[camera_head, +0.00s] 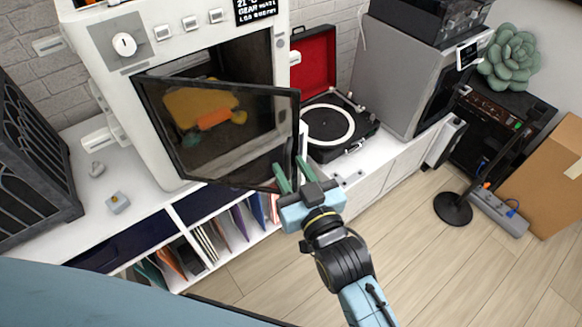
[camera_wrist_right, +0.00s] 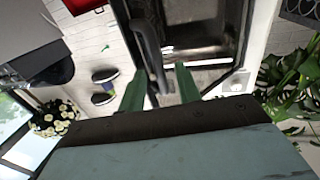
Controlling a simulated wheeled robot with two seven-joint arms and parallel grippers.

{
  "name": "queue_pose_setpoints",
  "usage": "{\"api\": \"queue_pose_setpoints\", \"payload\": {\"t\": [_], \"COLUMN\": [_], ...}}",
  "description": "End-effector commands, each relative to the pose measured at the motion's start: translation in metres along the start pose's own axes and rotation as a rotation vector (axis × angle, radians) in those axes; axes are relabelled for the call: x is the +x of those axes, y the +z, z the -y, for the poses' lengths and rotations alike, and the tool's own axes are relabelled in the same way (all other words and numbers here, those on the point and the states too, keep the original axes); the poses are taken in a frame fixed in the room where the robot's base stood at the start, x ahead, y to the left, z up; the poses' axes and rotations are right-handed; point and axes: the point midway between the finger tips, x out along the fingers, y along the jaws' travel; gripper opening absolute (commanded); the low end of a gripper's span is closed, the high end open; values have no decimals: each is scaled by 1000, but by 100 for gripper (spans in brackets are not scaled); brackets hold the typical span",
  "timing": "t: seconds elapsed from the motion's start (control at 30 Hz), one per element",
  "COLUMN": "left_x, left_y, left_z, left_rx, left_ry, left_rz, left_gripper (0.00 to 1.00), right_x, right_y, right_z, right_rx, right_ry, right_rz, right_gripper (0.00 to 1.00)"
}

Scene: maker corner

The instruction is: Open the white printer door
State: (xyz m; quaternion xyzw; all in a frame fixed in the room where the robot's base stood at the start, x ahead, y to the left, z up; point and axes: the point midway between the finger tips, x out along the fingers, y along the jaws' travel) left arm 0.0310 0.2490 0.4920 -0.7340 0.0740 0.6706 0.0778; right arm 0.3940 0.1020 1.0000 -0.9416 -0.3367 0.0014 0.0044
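The white printer (camera_head: 115,45) stands on the white cabinet at the left. Its dark glass door (camera_head: 235,155) is partly open, swung out from the left side with its free edge on the right. An orange and yellow object (camera_head: 212,117) shows through the glass. My right gripper (camera_head: 294,172) is at the lower part of the door's free edge, with its green fingers apart. In the right wrist view, the dark bar handle (camera_wrist_right: 148,50) runs into the space between the two fingers (camera_wrist_right: 160,85). I cannot tell whether either finger touches it. My left gripper is not in view.
A record player (camera_head: 335,128) with a red-lined lid stands right of the door, close to its free edge. A grey speaker-like box (camera_head: 395,75) is farther right. A small grey item (camera_head: 118,202) lies on the cabinet top. The wooden floor (camera_head: 440,270) at the right is mostly clear.

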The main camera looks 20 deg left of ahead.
Motion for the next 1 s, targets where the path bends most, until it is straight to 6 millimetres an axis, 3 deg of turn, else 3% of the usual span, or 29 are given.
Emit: {"api": "queue_pose_setpoints", "payload": {"t": [0.37, 0.63, 1.0], "left_x": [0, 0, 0], "left_y": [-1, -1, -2], "left_z": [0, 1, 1], "left_rx": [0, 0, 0], "left_ry": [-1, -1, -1], "left_rz": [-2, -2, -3], "left_gripper": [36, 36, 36], "right_x": [7, 7, 8], "right_y": [0, 0, 0], "right_z": [0, 0, 2], "right_rx": [0, 0, -1], "right_ry": [1, 1, -5], "right_rz": [0, 1, 1], "right_gripper": [33, 1, 0]}}
